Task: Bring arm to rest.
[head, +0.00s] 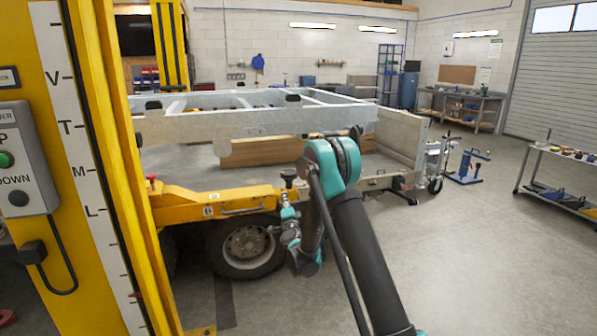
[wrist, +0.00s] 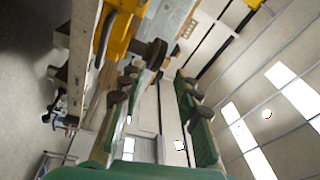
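My arm rises from the bottom of the head view to a teal elbow (head: 335,165), then folds down to teal wrist joints beside the yellow lift arm. In the wrist view my gripper (wrist: 170,68) has two long green-edged fingers with dark pads. They stand apart with nothing between them, so it is open and empty. The fingers point upward, with ceiling lights showing beyond them. In the head view the gripper is small and its fingers are hard to make out.
A grey trailer frame (head: 250,122) lies close behind my arm. A yellow lift arm (head: 225,203) and a wheel (head: 247,247) are to the left of my wrist. A yellow lift post (head: 100,150) stands at left. The floor (head: 470,260) at right is open, up to a trolley (head: 562,180).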

